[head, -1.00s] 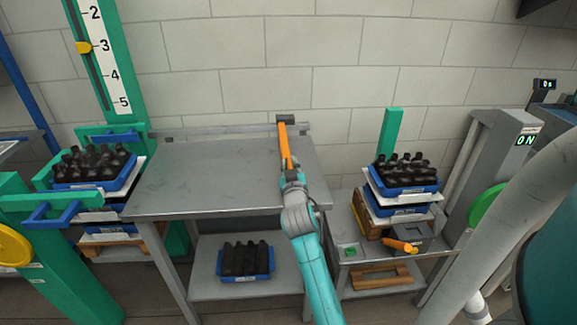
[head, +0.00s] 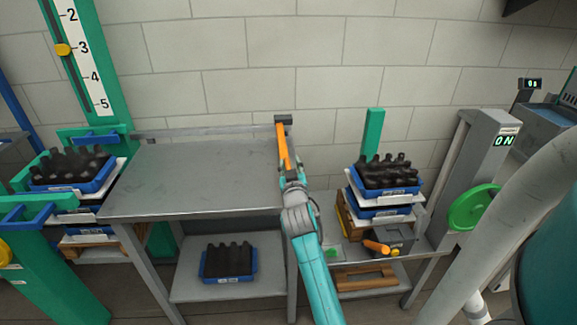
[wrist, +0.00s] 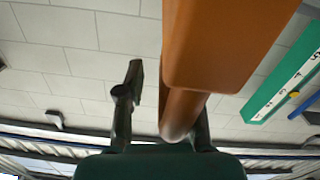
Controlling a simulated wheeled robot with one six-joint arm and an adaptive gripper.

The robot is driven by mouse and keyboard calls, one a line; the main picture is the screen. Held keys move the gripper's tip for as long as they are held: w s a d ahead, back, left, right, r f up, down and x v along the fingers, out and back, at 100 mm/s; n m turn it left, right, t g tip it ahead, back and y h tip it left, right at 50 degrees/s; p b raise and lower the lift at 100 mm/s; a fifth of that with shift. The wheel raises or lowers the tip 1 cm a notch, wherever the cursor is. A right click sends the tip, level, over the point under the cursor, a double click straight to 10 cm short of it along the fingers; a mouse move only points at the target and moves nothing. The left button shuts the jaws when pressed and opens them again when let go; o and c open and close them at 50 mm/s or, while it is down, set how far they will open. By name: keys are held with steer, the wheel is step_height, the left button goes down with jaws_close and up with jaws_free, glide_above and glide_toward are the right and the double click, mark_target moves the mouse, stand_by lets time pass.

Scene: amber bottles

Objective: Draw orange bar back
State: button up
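The orange bar (head: 283,150) extends lengthwise away from me at the right end of the bare grey table, with a dark block at its far end by the rail. My gripper (head: 291,178) is at the bar's near end. In the wrist view the bar (wrist: 225,45) fills the upper right, and its rounded end reaches between my fingers (wrist: 165,110). The fingers are spread apart. A clear gap shows between the left finger and the bar. The right finger is partly hidden behind the bar and seems to lie against it.
The grey table (head: 200,180) top is clear. A blue crate of dark bottles (head: 228,275) stands on its lower shelf. Crates of bottles stand at left (head: 75,185) and right (head: 385,188). An orange-handled grey box (head: 392,240) sits on the right shelf. A green wheel (head: 470,207) is at right.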

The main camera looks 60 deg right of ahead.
steer(key=shift+a, duration=0.15)
steer(key=shift+s+a, duration=0.1)
steer(key=shift+a, duration=0.15)
steer(key=v, duration=1.1)
steer(key=shift+s, duration=0.2)
steer(key=s+a+f+n+t+y, duration=0.2)
steer(key=s+a+f+n+y, duration=0.3)
steer(key=a, duration=0.6)
steer(key=s+a+f+n+t+y, duration=0.1)
steer(key=s+a+f+t+y, duration=0.15)
steer(key=a+f, duration=0.65)
steer(key=s+a+n+y, duration=0.1)
steer(key=s+a+y, duration=0.2)
steer(key=s+a, duration=0.4)
steer(key=s+a+r+n+y, duration=0.1)
steer(key=s+a+y, duration=0.3)
steer(key=s, duration=0.9)
steer(key=a, duration=0.3)
steer(key=shift+s+r, duration=0.15)
steer(key=shift+r, duration=0.1)
